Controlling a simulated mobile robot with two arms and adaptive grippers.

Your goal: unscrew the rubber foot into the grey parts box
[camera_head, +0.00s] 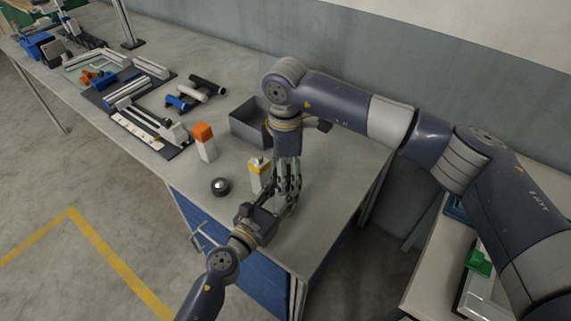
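The open grey parts box (243,130) stands on the bench, partly behind my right arm. My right gripper (288,190) points down just right of a white and yellow bottle-like block. My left gripper (279,203) comes up from below and its fingers meet or overlap those of the right one. Anything held between them is hidden or too small to tell. A small round black piece with a pale top (220,187) stands on the bench to the left. I cannot tell whether it bears the rubber foot. I make out no rubber foot for certain.
The white and yellow block (257,172) stands close beside both grippers. A white block with an orange top (204,142) stands left of the box. Rods, rails and dark mats (150,125) fill the bench's far left. The bench's front right corner is clear.

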